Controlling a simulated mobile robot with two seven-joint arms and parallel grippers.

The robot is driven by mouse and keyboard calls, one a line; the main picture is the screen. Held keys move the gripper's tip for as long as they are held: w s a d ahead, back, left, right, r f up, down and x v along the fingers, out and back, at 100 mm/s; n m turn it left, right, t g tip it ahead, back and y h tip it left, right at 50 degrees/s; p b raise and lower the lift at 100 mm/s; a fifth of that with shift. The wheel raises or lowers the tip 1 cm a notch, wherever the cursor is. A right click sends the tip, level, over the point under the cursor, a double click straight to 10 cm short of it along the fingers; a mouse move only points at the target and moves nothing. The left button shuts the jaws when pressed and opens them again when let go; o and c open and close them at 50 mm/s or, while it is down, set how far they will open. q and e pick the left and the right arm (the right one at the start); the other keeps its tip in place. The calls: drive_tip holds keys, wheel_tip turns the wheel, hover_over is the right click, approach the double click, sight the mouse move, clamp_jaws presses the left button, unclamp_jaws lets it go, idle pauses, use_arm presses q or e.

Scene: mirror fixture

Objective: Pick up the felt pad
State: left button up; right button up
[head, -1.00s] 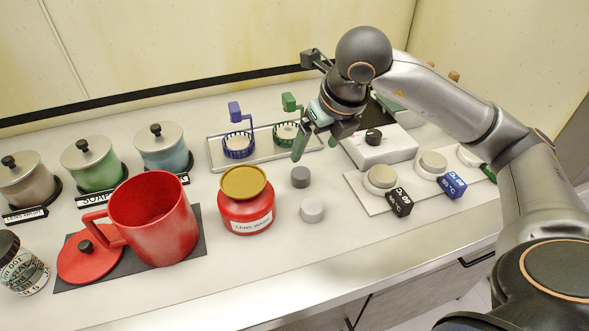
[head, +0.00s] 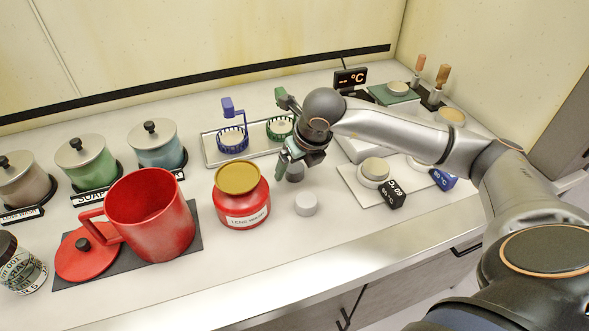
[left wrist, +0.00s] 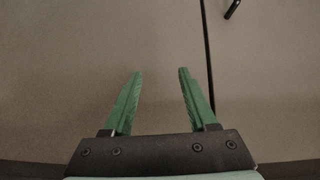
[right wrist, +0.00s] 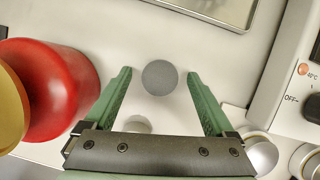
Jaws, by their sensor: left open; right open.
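A dark grey round pad (head: 295,173) lies on the counter, partly hidden by my right gripper (head: 289,168) in the head view. In the right wrist view this dark pad (right wrist: 160,77) sits between the tips of my open right gripper (right wrist: 159,74), touching neither finger as far as I can see. A paler grey round piece (head: 306,204) stands nearer the counter's front; my gripper body partly covers it (right wrist: 137,123) in the right wrist view. Which one is felt I cannot tell for certain. My left gripper (left wrist: 159,74) is open and empty before cabinet fronts.
A red jar with a gold lid (head: 241,196) stands left of the pads. Behind is a metal tray (head: 211,155) with blue (head: 232,140) and green baskets (head: 279,128). A plate with round-topped pieces (head: 350,184) lies right. A red mug (head: 150,215) is further left.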

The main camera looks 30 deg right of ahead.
clamp_jaws()
idle(0.8)
drive_tip(key=shift+r, duration=0.1)
drive_tip(key=shift+r, duration=0.65)
drive_tip(key=s+a+r, duration=0.6)
drive_tip(key=s+r, duration=0.5)
drive_tip(key=s, duration=0.1)
drive_tip(key=shift+s+r+b, duration=0.25)
drive_tip(key=shift+s+b, duration=0.1)
drive_tip(key=shift+b, duration=0.05)
drive_tip(key=c, duration=0.6)
unclamp_jaws()
drive_tip(key=shift+w, duration=0.1)
drive_tip(key=c, duration=0.7)
